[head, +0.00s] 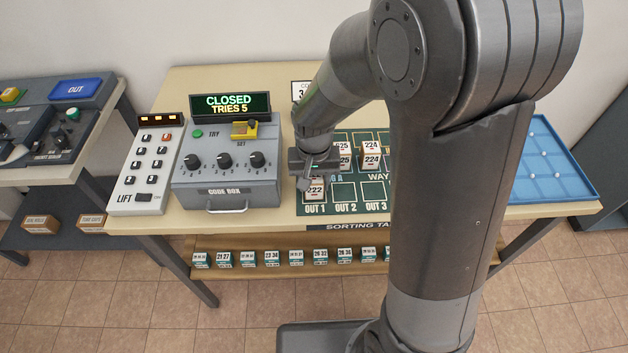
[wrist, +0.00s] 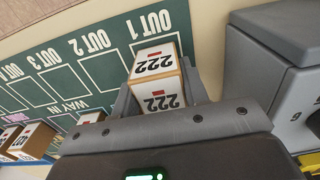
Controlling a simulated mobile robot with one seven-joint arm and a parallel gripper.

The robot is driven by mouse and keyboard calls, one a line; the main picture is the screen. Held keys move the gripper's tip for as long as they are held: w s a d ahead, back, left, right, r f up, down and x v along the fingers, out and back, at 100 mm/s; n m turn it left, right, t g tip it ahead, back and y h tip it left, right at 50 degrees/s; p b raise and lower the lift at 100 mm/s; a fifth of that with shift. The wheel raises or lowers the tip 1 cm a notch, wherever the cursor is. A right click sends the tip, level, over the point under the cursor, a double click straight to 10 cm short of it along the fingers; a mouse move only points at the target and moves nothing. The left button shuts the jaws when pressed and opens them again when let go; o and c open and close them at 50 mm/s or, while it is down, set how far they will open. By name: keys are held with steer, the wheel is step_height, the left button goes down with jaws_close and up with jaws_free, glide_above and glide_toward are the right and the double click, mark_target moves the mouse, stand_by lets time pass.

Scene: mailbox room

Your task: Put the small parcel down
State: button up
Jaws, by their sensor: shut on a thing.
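The small parcel (head: 316,189) is a white and brown box marked 222. My gripper (head: 315,176) points down and is shut on it. In the wrist view the parcel (wrist: 156,82) sits between the two fingers (wrist: 158,98), with 222 on two faces. It is over or on the OUT 1 square of the green sorting mat (head: 344,192), just behind the OUT 1 label. I cannot tell whether its underside touches the mat. My arm hides the right part of the mat in the head view.
Parcels marked 225 (head: 344,155) and 224 (head: 371,154) stand farther back on the mat. The grey code box (head: 228,172), reading CLOSED, TRIES 5, stands close on the left. The OUT 2 (head: 344,193) square is bare. A blue tray (head: 553,165) lies at the right.

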mark_target(315, 177)
steer(key=shift+f, duration=0.15)
steer(key=o, duration=1)
step_height(315, 177, up, 12)
steer(key=shift+r, duration=0.1)
steer(key=s+d+r+t, duration=0.5)
steer(key=s+d+r, duration=0.5)
steer(key=s+d, duration=0.2)
steer(key=shift+s+d+t, duration=0.3)
steer(key=shift+s+d, duration=0.1)
steer(key=shift+s, duration=0.85)
steer(key=shift+r, duration=0.1)
